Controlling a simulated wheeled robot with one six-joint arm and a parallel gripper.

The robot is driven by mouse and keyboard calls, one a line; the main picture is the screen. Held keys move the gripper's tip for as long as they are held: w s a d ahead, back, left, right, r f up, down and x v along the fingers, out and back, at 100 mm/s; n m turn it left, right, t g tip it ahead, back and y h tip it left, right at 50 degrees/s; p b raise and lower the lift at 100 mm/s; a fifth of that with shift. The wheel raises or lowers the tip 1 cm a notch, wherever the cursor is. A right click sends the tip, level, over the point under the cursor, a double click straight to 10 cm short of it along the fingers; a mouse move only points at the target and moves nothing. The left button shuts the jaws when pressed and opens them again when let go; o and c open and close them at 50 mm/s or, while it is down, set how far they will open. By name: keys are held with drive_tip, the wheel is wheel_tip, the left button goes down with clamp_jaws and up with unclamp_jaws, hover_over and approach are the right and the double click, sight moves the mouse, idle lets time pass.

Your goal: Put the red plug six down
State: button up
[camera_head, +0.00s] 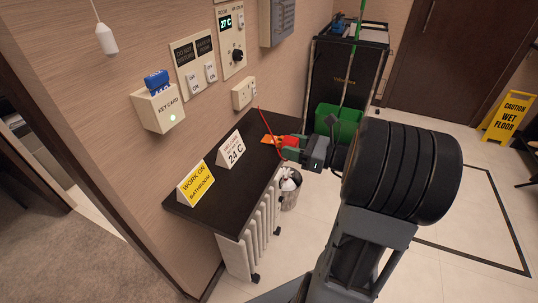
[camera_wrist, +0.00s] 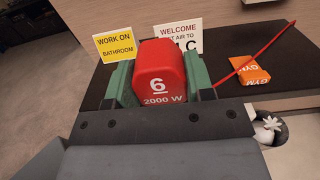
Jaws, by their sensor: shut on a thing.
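The red plug six (camera_wrist: 158,72), marked "6" and "2000 W", is between the green fingers of my gripper (camera_wrist: 160,85) in the wrist view. My gripper is shut on it. In the head view the red plug (camera_head: 291,141) shows at the tip of my gripper (camera_head: 287,147), at the right part of the dark counter (camera_head: 213,195). I cannot tell whether the plug touches the counter. A thin red cord (camera_wrist: 262,52) shows beside the plug in the wrist view.
A yellow "work on bathroom" sign (camera_head: 196,184) and a white welcome sign (camera_head: 231,150) stand on the counter. An orange packet (camera_wrist: 250,69) lies near its right end. A wall socket (camera_head: 243,93) is above. A white radiator (camera_head: 250,236) and a waste bin (camera_head: 290,190) stand below.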

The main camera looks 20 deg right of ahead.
sight(273, 160)
drive_tip(key=w+f, duration=0.1)
drive_tip(key=w, duration=0.1)
drive_tip(key=w+f, duration=0.1)
drive_tip(key=w, duration=0.1)
drive_tip(key=w+f, duration=0.1)
drive_tip(key=w, duration=0.1)
drive_tip(key=shift+w+a+f+b, duration=0.2)
drive_tip(key=shift+w+a+b, duration=0.1)
drive_tip(key=shift+w+b, duration=0.05)
drive_tip(key=w+f, duration=0.2)
drive_tip(key=f, duration=0.1)
drive_tip(key=shift+w+f+b, duration=0.25)
drive_tip(key=shift+w+b, duration=0.1)
drive_tip(key=shift+w+f, duration=0.55)
drive_tip(key=shift+f, duration=0.05)
drive_tip(key=shift+w+a+f+b, duration=0.1)
drive_tip(key=shift+w+f+b, duration=0.1)
drive_tip(key=shift+f, duration=0.7)
drive_tip(key=shift+w+f+b, duration=0.1)
drive_tip(key=shift+f+b, duration=0.1)
drive_tip(key=shift+f, duration=0.7)
drive_tip(key=shift+f, duration=0.15)
drive_tip(key=o, duration=0.7)
drive_tip(key=shift+s+f, duration=0.1)
drive_tip(key=o, duration=0.5)
